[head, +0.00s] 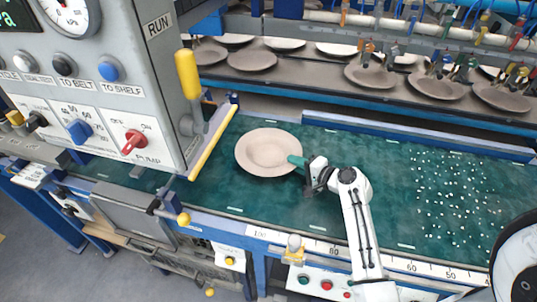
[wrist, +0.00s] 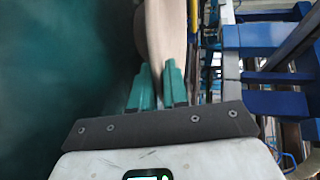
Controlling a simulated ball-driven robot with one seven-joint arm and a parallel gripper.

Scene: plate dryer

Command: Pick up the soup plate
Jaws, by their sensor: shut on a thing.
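The soup plate (head: 268,151) is a round, beige-pink dish with a wide rim, over the green surface at the left part of the work area in the head view. My gripper (head: 298,161) is at its right edge, with green fingertips shut on the rim. In the wrist view, the plate (wrist: 172,35) shows edge-on between the two green fingers of my gripper (wrist: 158,82). I cannot tell whether the plate touches the surface or is held just above it.
A grey control box (head: 110,90) with knobs and a yellow lever (head: 188,75) stands left of the plate. A yellow bar (head: 213,142) lies close by. Several similar plates sit on a conveyor (head: 300,85) behind. The green surface (head: 400,185) at right is open, with white dots.

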